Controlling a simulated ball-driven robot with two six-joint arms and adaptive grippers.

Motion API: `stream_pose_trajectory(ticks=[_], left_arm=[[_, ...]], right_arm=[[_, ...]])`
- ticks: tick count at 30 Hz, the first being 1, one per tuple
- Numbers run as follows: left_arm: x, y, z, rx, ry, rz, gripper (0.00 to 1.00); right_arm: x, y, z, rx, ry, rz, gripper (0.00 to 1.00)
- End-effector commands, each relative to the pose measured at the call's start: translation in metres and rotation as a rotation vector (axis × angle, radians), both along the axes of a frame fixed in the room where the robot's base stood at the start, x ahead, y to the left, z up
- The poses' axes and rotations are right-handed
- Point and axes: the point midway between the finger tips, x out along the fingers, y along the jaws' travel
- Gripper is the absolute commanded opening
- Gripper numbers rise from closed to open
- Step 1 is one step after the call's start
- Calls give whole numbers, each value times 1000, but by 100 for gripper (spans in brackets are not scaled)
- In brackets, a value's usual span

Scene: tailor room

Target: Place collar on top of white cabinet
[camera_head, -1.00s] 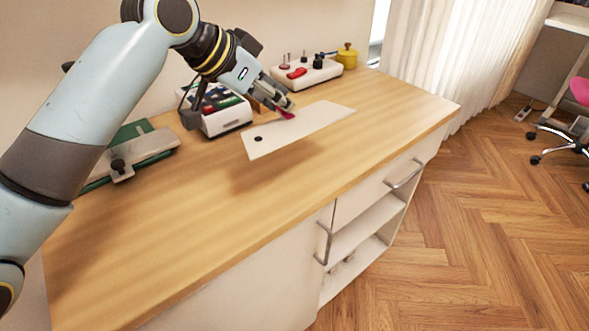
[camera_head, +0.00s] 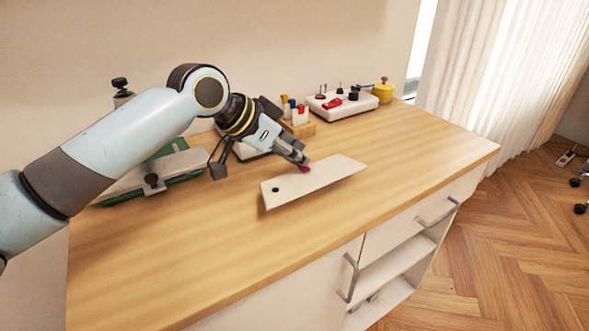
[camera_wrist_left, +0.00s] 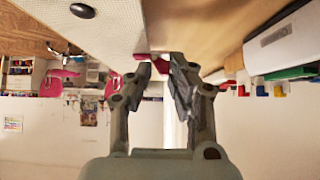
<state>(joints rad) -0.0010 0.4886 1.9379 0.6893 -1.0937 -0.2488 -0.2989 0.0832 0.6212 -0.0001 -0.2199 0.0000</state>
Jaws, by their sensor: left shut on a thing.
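The collar is a flat, off-white piece (camera_head: 325,179) with a black dot near its left end. My left gripper (camera_head: 302,161) is shut at the collar's far edge, with a small dark pink piece at the fingertips. The collar is slightly tilted, very close to the wooden top (camera_head: 230,235) of the white cabinet (camera_head: 290,300); I cannot tell whether it touches. In the left wrist view the collar (camera_wrist_left: 105,25) fills the upper left, beside the fingertips (camera_wrist_left: 163,66). My right gripper is not in view.
Behind the collar stand a block with coloured-top items (camera_head: 297,121), a white tray with a red item (camera_head: 345,104) and a yellow pot (camera_head: 383,91). A green-and-grey device (camera_head: 160,172) lies at the left. The front of the top is clear.

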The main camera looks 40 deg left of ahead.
Motion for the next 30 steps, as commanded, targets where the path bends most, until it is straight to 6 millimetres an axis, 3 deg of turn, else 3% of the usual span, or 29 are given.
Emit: stream_pose_trajectory(ticks=[9, 19, 20, 24, 30], left_arm=[[-1, 0, -41, -1, 3, 1, 5], [-1, 0, -43, 0, 1, 0, 5], [-1, 0, -43, 0, 1, 0, 21], [-1, 0, -42, 0, 1, 0, 39], [-1, 0, -42, 0, 1, 0, 42]], right_arm=[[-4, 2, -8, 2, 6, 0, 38], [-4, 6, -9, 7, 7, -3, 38], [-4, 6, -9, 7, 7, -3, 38], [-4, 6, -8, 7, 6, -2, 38], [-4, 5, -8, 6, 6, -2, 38]])
